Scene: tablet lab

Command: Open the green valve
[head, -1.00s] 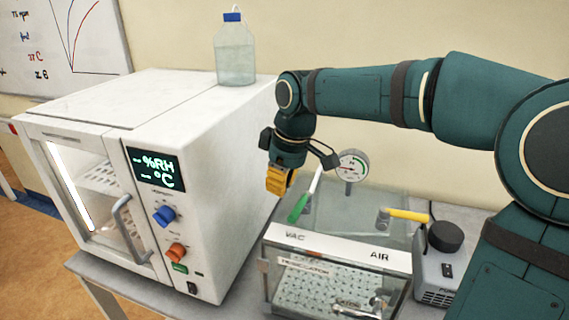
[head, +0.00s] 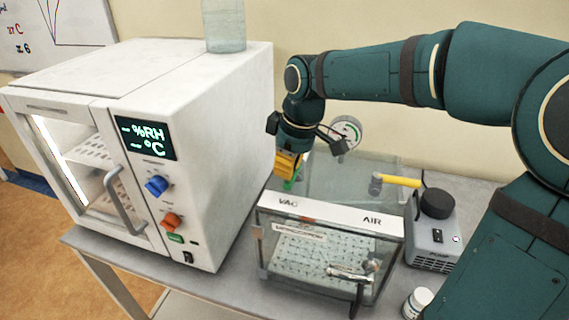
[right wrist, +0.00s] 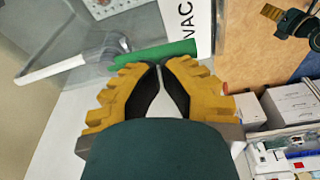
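The green valve handle (head: 291,184) is at the back left of the clear vacuum chamber, by the VAC label. In the head view my right gripper (head: 286,170) hides much of it.
The white oven-like cabinet (head: 215,130) stands close left of my right gripper. A pressure gauge (head: 345,130) is behind. A yellow valve handle (head: 400,181) is on the right, beside a grey pump (head: 432,240). A small white jar (head: 417,301) stands in front.

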